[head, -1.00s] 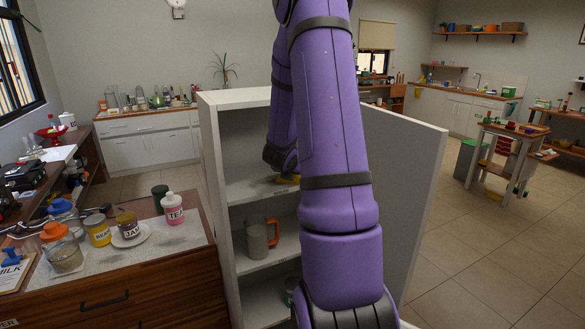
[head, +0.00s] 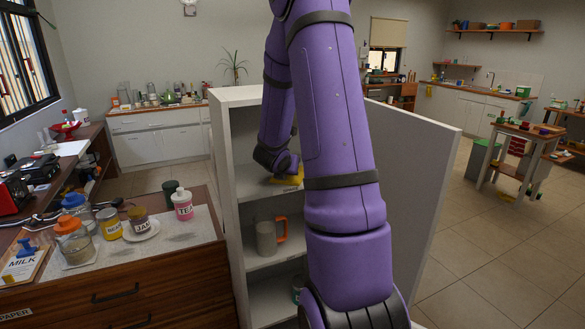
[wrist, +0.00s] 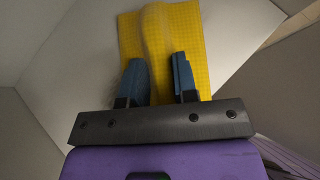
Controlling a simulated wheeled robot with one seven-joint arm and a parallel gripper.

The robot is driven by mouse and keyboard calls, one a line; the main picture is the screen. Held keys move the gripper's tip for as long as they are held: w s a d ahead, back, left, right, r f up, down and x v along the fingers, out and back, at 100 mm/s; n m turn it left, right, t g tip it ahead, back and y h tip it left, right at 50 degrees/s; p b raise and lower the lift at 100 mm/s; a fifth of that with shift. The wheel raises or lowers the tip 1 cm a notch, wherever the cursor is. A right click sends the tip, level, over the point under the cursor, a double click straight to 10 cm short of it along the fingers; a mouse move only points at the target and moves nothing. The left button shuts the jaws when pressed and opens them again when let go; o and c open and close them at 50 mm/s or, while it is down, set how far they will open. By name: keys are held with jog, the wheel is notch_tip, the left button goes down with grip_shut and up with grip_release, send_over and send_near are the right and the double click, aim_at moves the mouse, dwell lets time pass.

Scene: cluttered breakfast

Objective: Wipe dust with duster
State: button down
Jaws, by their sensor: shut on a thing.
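A yellow duster (wrist: 190,35), a flat cloth with a raised fold down its middle, is held in my gripper (wrist: 160,80). The blue fingers are shut on that fold. The duster lies at the upper shelf (head: 258,188) of a white open cabinet; I cannot tell whether it presses on the surface. In the head view only a small yellow part of the duster (head: 293,179) shows beside the gripper, and my arm hides the rest. A faint grey, dust-like patch (wrist: 108,88) shows left of the left finger in the wrist view.
The cabinet's side walls (head: 226,150) stand close on both sides of the arm. A grey mug with an orange handle (head: 267,238) stands on the shelf below. A counter with several jars (head: 110,224) is at left. Open floor (head: 500,260) lies at right.

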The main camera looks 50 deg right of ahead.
aim_at(265, 184)
jog(key=shift+w+a+f, duration=0.1)
jog(key=shift+w+a, duration=0.5)
jog(key=shift+a, duration=0.55)
jog(key=shift+w+a, duration=0.65)
jog(key=shift+a, duration=0.5)
jog(key=shift+w+a+f, duration=0.1)
jog(key=shift+w+a, duration=0.5)
jog(key=shift+a, duration=0.55)
